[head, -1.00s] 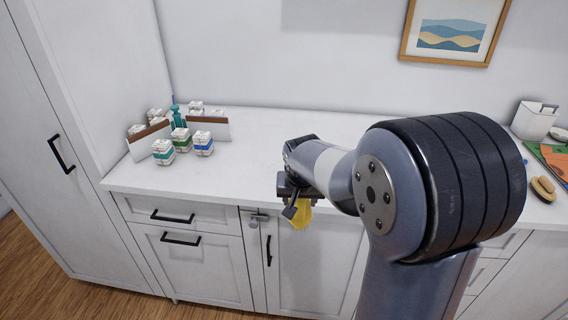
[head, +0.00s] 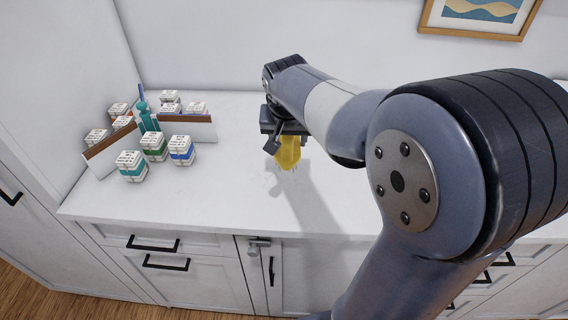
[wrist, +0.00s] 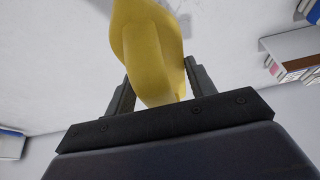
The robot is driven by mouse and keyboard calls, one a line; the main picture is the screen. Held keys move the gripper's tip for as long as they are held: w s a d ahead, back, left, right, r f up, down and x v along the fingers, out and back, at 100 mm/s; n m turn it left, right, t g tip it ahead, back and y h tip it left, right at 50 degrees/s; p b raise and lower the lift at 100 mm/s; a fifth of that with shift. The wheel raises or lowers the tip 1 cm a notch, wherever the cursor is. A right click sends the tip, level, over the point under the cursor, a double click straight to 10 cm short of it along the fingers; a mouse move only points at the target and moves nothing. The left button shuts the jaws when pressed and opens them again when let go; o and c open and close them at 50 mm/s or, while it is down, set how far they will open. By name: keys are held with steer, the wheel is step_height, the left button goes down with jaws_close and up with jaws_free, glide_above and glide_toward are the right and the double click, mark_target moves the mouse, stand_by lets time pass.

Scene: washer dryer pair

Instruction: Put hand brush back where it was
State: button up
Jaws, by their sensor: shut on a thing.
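The yellow hand brush (head: 289,153) is held in my gripper (head: 281,138) above the white countertop, right of the boxes. Its bristles appear at its lower edge, just over the counter; I cannot tell whether they touch it. In the wrist view the yellow brush (wrist: 152,50) sits between the two dark fingers, and my gripper (wrist: 155,88) is shut on it. The upper part of the brush is hidden by the gripper in the head view.
Several small white boxes with coloured bands (head: 131,166) stand at the left of the countertop (head: 230,200), with a teal bottle (head: 147,117) and brown-edged white dividers (head: 187,127) among them. The counter between boxes and gripper is clear. A framed picture (head: 478,17) hangs on the wall.

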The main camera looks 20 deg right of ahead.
mark_target(288, 144)
step_height(288, 144, down, 9)
steer(key=shift+f, duration=0.1)
stand_by(0.3)
steer(key=shift+f, duration=0.15)
steer(key=o, duration=1)
steer(key=shift+s, duration=0.1)
steer(key=shift+r, duration=0.5)
steer(key=v, duration=1.1)
steer(key=shift+s+r, duration=0.15)
steer(key=shift+r, duration=0.1)
